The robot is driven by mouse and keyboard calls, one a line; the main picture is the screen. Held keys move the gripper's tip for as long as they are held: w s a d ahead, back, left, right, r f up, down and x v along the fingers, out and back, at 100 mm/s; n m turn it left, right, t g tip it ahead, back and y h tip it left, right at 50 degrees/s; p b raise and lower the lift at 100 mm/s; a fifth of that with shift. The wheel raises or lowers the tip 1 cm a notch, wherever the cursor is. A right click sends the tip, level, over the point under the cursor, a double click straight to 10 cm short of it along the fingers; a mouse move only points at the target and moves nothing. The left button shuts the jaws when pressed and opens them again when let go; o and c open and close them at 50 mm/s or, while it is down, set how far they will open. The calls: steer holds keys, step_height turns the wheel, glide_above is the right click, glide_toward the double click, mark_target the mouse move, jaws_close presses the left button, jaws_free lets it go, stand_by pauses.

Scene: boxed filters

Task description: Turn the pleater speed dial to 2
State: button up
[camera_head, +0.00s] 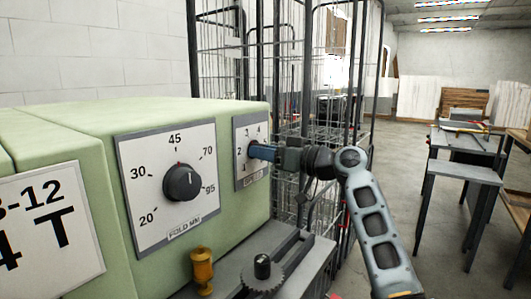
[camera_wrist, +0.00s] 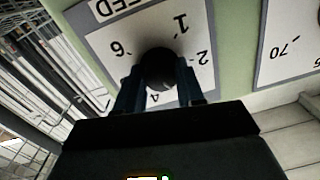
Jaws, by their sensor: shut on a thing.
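The speed dial is a dark round knob (camera_wrist: 160,66) on a white, grey-edged plate (camera_head: 240,178) at the right end of the green machine. In the wrist view the plate appears upside down, with the numbers 1, 2, 4 and 6 and letters ending in "EED" in sight. My gripper (camera_head: 262,151) reaches in from the right, and its two blue fingers are shut on the knob, one on each side. In the head view the fingers hide the knob. I cannot make out its pointer mark, so its setting is unclear.
A second dial (camera_head: 183,183), marked "FOLD MM", is on the green machine (camera_head: 95,130) left of the speed dial. A brass-coloured fitting (camera_head: 203,266) and a grey gear (camera_head: 263,280) stand below. Wire cages (camera_head: 300,60) are behind my gripper; tables (camera_head: 465,170) stand right.

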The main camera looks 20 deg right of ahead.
steer(key=c, duration=0.3)
steer(key=shift+f+b, duration=0.1)
steer(key=shift+b, duration=0.25)
steer(key=n+b, duration=1)
steer(key=b, duration=0.6)
steer(key=shift+h, duration=0.3)
steer(key=shift+n+b, duration=0.3)
steer(key=o, duration=1)
